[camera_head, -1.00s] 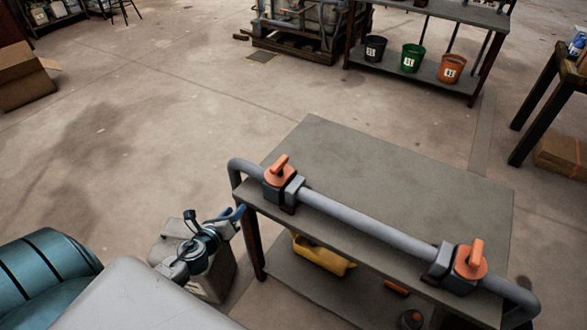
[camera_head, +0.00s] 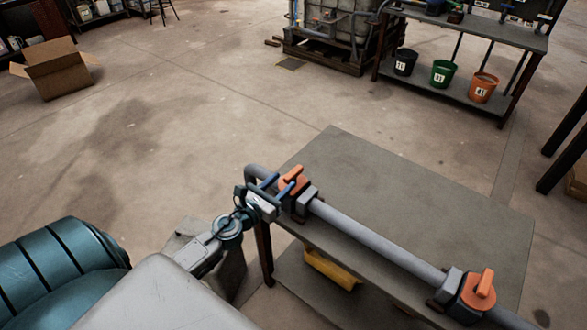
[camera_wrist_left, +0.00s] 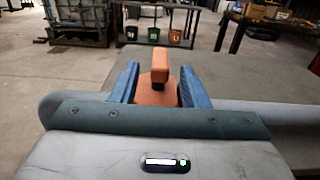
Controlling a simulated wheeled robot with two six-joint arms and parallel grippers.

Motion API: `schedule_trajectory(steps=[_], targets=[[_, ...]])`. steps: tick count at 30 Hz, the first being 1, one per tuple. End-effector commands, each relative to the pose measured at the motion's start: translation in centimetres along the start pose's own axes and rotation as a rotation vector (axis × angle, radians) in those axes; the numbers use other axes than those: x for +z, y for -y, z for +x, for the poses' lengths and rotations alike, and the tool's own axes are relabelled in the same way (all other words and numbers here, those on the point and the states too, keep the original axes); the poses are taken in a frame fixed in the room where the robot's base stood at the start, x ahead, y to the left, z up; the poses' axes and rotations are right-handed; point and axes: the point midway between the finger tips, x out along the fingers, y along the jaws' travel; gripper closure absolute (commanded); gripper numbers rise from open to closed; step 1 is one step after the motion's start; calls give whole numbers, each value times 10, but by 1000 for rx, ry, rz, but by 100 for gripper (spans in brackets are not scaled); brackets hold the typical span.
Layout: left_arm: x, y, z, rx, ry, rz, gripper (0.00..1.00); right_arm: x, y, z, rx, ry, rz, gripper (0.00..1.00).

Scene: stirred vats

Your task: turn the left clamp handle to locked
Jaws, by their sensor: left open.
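The left clamp handle (camera_head: 293,176) is an orange lever on a round orange disc, on a dark clamp at the left end of a grey pipe (camera_head: 370,234). In the left wrist view the gripper (camera_wrist_left: 154,84) has one finger on each side of the disc, and gaps to the handle show. The right clamp handle (camera_head: 481,289) is a similar orange lever. My right gripper is not in view.
The pipe runs along the near edge of a grey table (camera_head: 420,185). A yellow object (camera_head: 331,268) lies on its lower shelf. Black, green and orange buckets (camera_head: 443,73) stand on a far shelf. An open cardboard box (camera_head: 57,72) is on the floor at left. The tabletop is clear.

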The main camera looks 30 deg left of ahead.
Motion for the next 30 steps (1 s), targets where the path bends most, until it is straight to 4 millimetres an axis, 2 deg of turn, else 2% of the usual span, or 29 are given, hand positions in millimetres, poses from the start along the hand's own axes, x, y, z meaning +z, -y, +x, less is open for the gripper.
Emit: schedule_trajectory(steps=[3,7,13,24,26,30], targets=[[4,0,17,2,2,-4,59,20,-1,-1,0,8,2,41],[4,1,36,1,1,-4,59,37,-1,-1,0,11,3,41],[1,0,56,0,1,-3,59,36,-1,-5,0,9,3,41],[0,1,60,-1,-1,-2,59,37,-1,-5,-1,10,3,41],[0,1,60,-1,-1,-2,69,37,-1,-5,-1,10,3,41],[0,1,60,-1,0,-2,96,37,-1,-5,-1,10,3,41]])
